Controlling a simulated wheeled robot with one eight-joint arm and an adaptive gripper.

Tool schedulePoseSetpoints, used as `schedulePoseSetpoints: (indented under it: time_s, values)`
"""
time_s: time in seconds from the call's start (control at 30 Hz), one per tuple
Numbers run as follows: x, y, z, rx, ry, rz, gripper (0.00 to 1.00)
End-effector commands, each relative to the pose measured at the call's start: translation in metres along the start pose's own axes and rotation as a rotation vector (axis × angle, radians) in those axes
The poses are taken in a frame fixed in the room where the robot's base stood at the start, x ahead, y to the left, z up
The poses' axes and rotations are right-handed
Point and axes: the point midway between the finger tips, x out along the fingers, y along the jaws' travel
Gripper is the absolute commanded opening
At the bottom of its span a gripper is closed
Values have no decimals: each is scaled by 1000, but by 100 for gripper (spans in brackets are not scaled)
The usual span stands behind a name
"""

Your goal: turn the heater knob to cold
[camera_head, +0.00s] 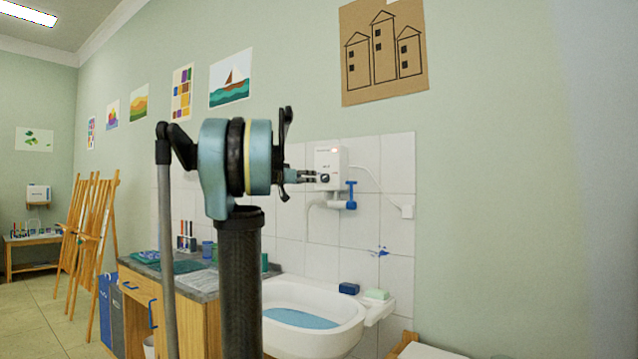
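The heater (331,160) is a small white box on the tiled wall above the sink, with a small reddish light near its top. Its dark round knob (324,178) sits low on the front, at the left side in this view. My gripper (312,176) points right, and its fingertips appear right beside the knob. I cannot tell whether they touch it, or whether the fingers are open or shut, because they are small and seen from the side. The knob's pointer and markings are too small to read.
Below the heater are a blue-handled tap (350,196) and a white sink (345,318) holding bluish water. A blue block (349,288) and a green block (376,294) lie on its rim. A wooden counter (196,305) stands left; easels (92,230) stand farther left.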

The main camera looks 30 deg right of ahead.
Motion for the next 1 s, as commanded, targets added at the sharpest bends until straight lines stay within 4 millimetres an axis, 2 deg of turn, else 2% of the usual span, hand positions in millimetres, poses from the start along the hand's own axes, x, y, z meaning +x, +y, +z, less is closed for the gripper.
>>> schedulePoseSetpoints:
  time_s: [0.2, 0.53, 0.73, 1.0]
  values:
    - [40, 0, 0, 0, -1, 2, 55]
    - [94, 0, 0, 0, -1, 2, 55]
    - [111, 0, 0, 0, -1, 0, 55]
    - [116, 0, 0, 0, -1, 0, 55]
